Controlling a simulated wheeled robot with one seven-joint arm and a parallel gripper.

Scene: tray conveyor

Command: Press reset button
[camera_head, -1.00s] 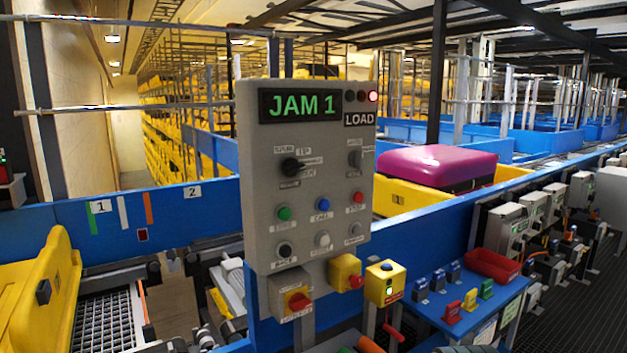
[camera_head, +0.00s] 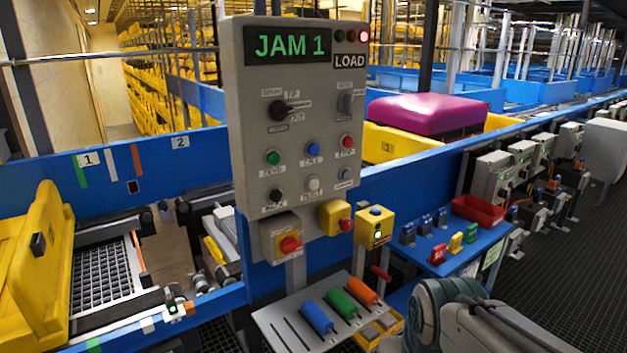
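A grey control panel (camera_head: 290,228) stands upright in the middle of the head view. Its display (camera_head: 289,44) reads "JAM 1" in green. A white push button (camera_head: 312,184) sits in the bottom button row, with a small label below it that seems to read "RESET". Green (camera_head: 273,157), blue (camera_head: 312,147) and red (camera_head: 347,141) buttons are in the row above. Nothing touches the panel. Part of my arm shows at the lower right; my gripper is not visible.
Below the panel are a red-knob switch (camera_head: 290,244), a yellow red-button box (camera_head: 335,219) and another yellow box (camera_head: 374,228). A shelf (camera_head: 270,322) with coloured handles juts out underneath. A blue side table (camera_head: 447,257) stands right. A purple suitcase (camera_head: 432,111) lies behind.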

